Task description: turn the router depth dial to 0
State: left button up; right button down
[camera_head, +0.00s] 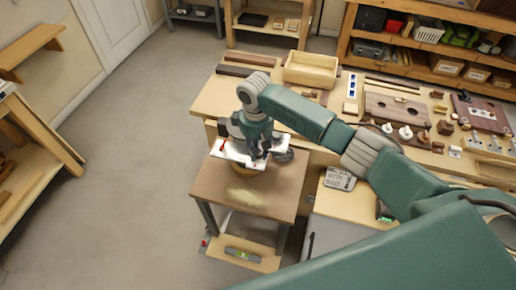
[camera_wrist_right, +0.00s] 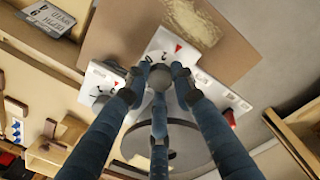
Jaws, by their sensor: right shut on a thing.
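The router (camera_head: 228,151) sits on a small brown-topped stand (camera_head: 216,186), its white panel partly hidden by my right gripper (camera_head: 258,148). In the right wrist view, the fingers of my right gripper (camera_wrist_right: 158,90) close around a grey round dial (camera_wrist_right: 160,75) on a white plate (camera_wrist_right: 163,43). The plate bears a red triangle mark and black numerals, including what looks like a 0 and a 2; the fingers hide much of the scale, so I cannot tell the exact setting. A second white plate with a knob (camera_wrist_right: 101,88) is beside it. My left gripper is out of view.
A card (camera_head: 339,179) with depth and speed lettering stands right of the stand. The workbench (camera_head: 215,97) behind holds an open wooden box (camera_head: 311,70), boards and knobs. A level (camera_head: 242,255) lies on the stand's lower shelf.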

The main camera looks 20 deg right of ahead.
jog(key=m, duration=1.4)
jog(key=shift+w+g, duration=0.1)
jog(key=shift+g, duration=0.2)
dwell(0.4)
jog(key=c, duration=1.7)
grip_release()
jog(key=shift+c, duration=0.2)
jog(key=shift+a, duration=0.1)
notch_tip(320, 180, up, 12)
jog(key=shift+w+a, duration=0.15)
